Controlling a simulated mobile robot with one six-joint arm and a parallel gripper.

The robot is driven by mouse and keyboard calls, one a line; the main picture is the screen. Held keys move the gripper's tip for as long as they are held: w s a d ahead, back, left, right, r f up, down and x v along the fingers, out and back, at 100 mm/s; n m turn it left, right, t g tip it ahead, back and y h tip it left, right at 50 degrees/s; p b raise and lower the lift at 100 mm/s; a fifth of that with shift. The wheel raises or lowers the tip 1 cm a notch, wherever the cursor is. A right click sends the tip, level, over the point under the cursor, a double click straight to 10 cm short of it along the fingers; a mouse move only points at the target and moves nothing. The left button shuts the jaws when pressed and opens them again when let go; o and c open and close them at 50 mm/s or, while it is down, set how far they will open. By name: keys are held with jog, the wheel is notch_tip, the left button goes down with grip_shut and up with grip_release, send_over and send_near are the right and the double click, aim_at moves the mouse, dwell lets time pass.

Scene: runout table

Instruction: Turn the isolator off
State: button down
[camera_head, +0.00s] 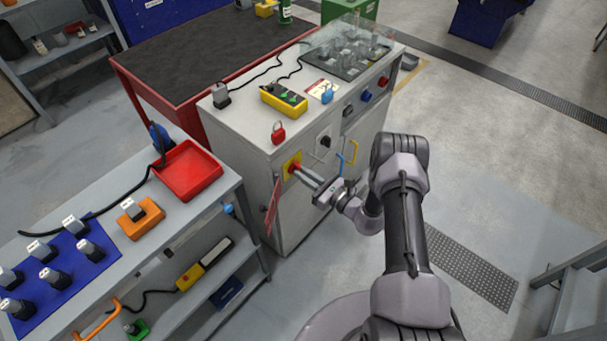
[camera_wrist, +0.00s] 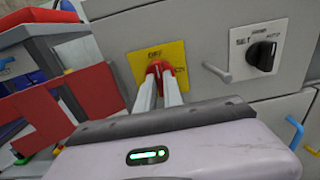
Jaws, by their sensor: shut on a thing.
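The isolator is a red rotary handle (camera_wrist: 157,68) on a yellow plate (camera_wrist: 172,52) on the grey cabinet's front. The word OFF reads at the top of the plate in the wrist view; other lettering at its right is partly legible. In the head view the yellow plate (camera_head: 290,164) shows at the cabinet's left front. My gripper (camera_wrist: 159,78) reaches straight to the handle, its two fingers shut on it. In the head view my gripper (camera_head: 298,170) comes in from the right. The fingers hide part of the handle, so its exact angle is unclear.
A black selector knob (camera_wrist: 263,55) sits right of the isolator, with a grey peg (camera_wrist: 217,72) between them. A red tag (camera_head: 272,206) hangs left. A red padlock (camera_head: 278,132) and yellow pendant (camera_head: 284,100) lie on the cabinet top. A side bench (camera_head: 190,215) stands left.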

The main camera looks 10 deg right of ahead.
jog(key=c, duration=1.5)
grip_release()
jog(key=p+v, duration=0.4)
jog(key=v, duration=1.3)
jog(key=shift+s+d, duration=0.15)
jog(key=shift+s, duration=0.05)
